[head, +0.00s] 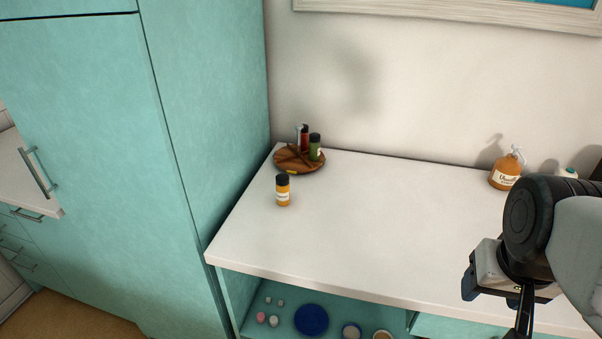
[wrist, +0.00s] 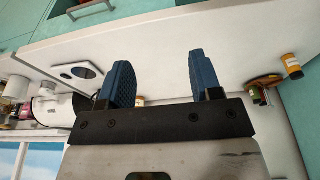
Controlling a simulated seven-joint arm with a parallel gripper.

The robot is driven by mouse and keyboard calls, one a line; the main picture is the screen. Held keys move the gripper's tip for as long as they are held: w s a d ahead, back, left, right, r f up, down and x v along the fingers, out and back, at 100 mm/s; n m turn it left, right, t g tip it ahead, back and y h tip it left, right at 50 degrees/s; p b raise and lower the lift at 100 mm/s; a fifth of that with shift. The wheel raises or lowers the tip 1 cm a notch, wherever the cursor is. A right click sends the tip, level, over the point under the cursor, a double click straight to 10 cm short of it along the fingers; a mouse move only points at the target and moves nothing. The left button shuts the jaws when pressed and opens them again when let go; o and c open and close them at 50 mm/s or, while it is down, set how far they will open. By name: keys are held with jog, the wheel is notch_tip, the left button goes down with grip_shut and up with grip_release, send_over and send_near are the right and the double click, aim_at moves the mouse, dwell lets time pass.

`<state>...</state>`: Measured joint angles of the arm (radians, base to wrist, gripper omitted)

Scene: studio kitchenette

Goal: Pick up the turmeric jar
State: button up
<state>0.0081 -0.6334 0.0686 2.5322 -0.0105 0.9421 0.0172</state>
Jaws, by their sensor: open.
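The turmeric jar (head: 283,191) is a small orange jar with a white label and a black lid. It stands upright on the white counter, in front of the round wooden tray. An orange jar that looks like it shows at the right of the wrist view (wrist: 292,66). My gripper (wrist: 162,70) is open, with nothing between its blue fingers. In the head view my wrist is at the lower right, well apart from the jar, and the fingertips are not clearly seen.
The wooden tray (head: 299,167) holds several bottles, including a green one (head: 315,148). An orange pump bottle (head: 506,170) stands at the back right. A tall teal cabinet (head: 190,130) borders the counter (head: 390,215) on the left. The counter's middle is clear.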

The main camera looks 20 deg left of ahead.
jog(key=shift+o, duration=0.3)
jog(key=shift+o, duration=1.2)
jog(key=m+g+y, duration=0.5)
jog(key=m+y, duration=0.8)
jog(key=m, duration=0.2)
send_near(282, 179)
jog(key=f, duration=0.1)
jog(key=a+f, duration=0.1)
jog(key=f, duration=0.2)
jog(key=shift+w+a+f, duration=0.15)
jog(key=shift+a+f, duration=0.15)
jog(key=shift+f, duration=0.05)
jog(key=shift+w+a+f+m+y, duration=0.2)
jog(key=shift+w+a+m+y, duration=0.1)
jog(key=shift+m, duration=0.1)
